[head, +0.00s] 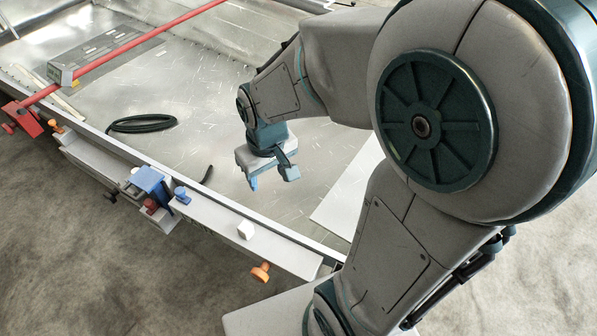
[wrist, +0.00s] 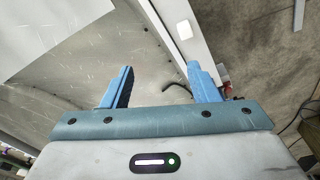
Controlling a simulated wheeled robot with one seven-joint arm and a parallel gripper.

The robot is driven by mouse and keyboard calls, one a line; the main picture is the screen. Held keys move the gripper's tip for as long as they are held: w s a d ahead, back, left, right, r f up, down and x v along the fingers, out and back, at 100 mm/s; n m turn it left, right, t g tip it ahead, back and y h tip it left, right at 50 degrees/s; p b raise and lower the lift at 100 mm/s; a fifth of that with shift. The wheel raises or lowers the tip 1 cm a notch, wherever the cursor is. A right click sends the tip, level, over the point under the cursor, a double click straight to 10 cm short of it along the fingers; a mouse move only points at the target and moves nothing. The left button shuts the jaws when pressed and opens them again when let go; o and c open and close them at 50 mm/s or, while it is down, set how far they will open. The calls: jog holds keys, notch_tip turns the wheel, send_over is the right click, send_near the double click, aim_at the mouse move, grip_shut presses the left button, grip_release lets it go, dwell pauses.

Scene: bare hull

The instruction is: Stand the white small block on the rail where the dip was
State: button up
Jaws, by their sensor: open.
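The white small block (head: 245,230) stands on the pale rail (head: 225,222) along the near edge of the hull, towards the rail's right end. It also shows in the wrist view (wrist: 184,30), on the rail beyond my fingers. My gripper (head: 268,180) is above the hull floor, inside the rail and apart from the block. In the wrist view its two blue fingers (wrist: 160,88) are spread with nothing between them. No dip can be made out on the rail.
A blue clamp-like part (head: 152,180) and a small blue piece (head: 181,195) sit on the rail left of the block. An orange knob (head: 260,272) juts out below the rail. A dark coiled cable (head: 142,123) lies on the hull floor. A red bar (head: 130,48) crosses the far left.

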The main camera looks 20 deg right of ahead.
jog(key=s+d+r+m+t, duration=0.1)
jog(key=s+d+r+m, duration=0.2)
jog(key=s+r, duration=0.3)
jog(key=shift+s+d+r, duration=0.2)
jog(key=shift+s+d, duration=0.4)
jog(key=shift+s, duration=0.15)
jog(key=shift+p+v, duration=0.8)
jog(key=shift+v, duration=0.05)
jog(key=shift+w, duration=0.2)
